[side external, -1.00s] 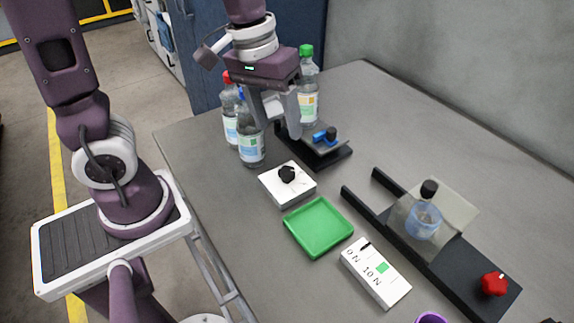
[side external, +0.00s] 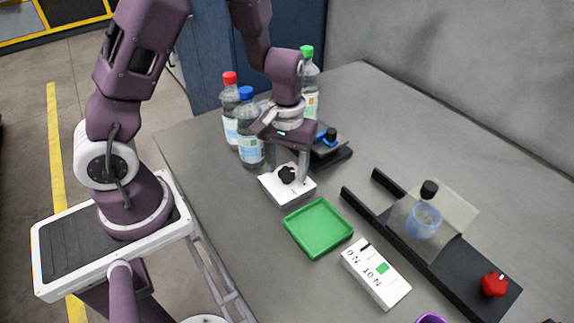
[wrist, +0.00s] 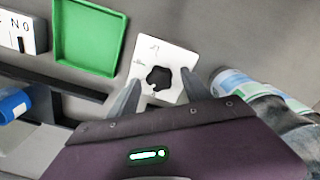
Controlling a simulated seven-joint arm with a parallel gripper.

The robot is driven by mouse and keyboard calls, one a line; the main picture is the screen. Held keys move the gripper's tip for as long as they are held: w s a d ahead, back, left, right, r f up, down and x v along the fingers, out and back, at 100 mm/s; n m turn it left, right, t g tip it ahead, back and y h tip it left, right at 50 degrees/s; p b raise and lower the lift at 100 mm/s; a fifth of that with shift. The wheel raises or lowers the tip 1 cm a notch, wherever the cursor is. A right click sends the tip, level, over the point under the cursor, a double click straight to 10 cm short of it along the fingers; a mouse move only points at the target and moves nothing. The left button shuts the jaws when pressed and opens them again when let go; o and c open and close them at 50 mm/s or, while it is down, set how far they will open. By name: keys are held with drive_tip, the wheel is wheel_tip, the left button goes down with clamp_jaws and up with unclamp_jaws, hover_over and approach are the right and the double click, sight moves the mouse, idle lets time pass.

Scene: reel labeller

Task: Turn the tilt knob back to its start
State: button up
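A black lobed knob (side external: 287,174) sits on top of a white box (side external: 285,194), in front of the bottles; in the wrist view the knob (wrist: 158,78) shows on the box's white face (wrist: 176,54). My gripper (side external: 289,168) points down over this box. Its two fingers are apart, one on each side of the knob; in the wrist view the gripper (wrist: 160,80) shows a gap around it. I cannot tell whether the fingers touch the knob. A red knob (side external: 494,284) stands at the near end of the black rail fixture (side external: 455,283), far from my gripper.
A green tray (side external: 318,228) and a white labelled box (side external: 376,274) lie in front of the white box. Several bottles (side external: 250,150) stand close behind my gripper. A dark stand with a blue part (side external: 330,136) is behind it. A clear bottle (side external: 424,217) rests on the rail fixture.

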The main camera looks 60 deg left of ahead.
clamp_jaws()
drive_tip(key=shift+n, duration=3.4)
drive_tip(key=shift+o, duration=0.5)
unclamp_jaws()
drive_tip(key=shift+r, duration=0.15)
